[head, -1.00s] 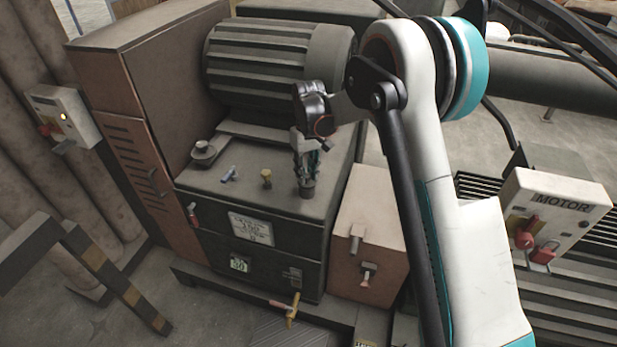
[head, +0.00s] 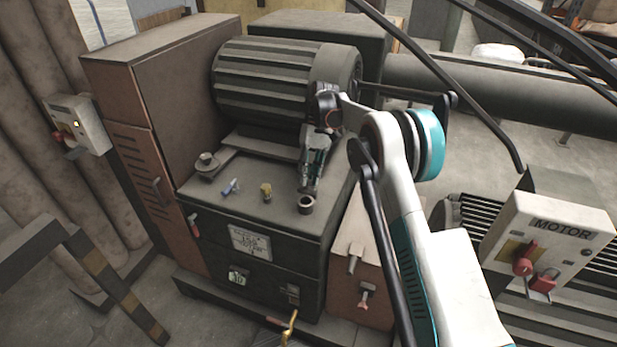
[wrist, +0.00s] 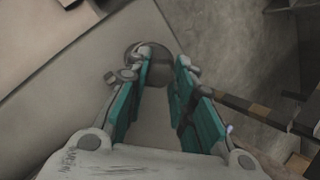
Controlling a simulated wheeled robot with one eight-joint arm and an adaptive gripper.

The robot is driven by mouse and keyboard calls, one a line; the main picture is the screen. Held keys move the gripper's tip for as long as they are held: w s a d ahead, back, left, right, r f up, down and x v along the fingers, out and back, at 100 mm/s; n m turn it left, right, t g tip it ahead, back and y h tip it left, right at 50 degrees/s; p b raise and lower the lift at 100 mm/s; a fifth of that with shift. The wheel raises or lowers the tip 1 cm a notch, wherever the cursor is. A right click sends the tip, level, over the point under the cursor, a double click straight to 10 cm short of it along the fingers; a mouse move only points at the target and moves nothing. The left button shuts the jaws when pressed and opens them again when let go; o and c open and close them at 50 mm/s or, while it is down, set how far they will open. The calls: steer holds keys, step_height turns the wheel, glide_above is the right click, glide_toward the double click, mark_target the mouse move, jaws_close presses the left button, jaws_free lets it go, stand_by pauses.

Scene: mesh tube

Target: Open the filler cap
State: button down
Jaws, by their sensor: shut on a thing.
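The tank (head: 245,200) is a dark box with a flat top and a white label on its front. A short round filler neck (head: 305,204) stands near its front right corner, and its dark opening shows. My gripper (head: 309,184) is just above and behind the neck, tilted. It is shut on the filler cap, a dark round piece (wrist: 150,68) between the fingertips in the wrist view. The cap is mostly hidden by the fingers in the head view. It looks apart from the neck.
A blue-handled valve (head: 231,187) and a brass fitting (head: 266,190) stand on the tank top left of the neck. A ribbed motor (head: 285,85) is close behind. A MOTOR switch box (head: 548,245) stands at the right.

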steer(key=c, duration=1.3)
jaws_free()
steer(key=shift+c, duration=0.2)
steer(key=v, duration=0.7)
steer(key=shift+w+r, duration=0.15)
steer(key=shift+r, duration=0.1)
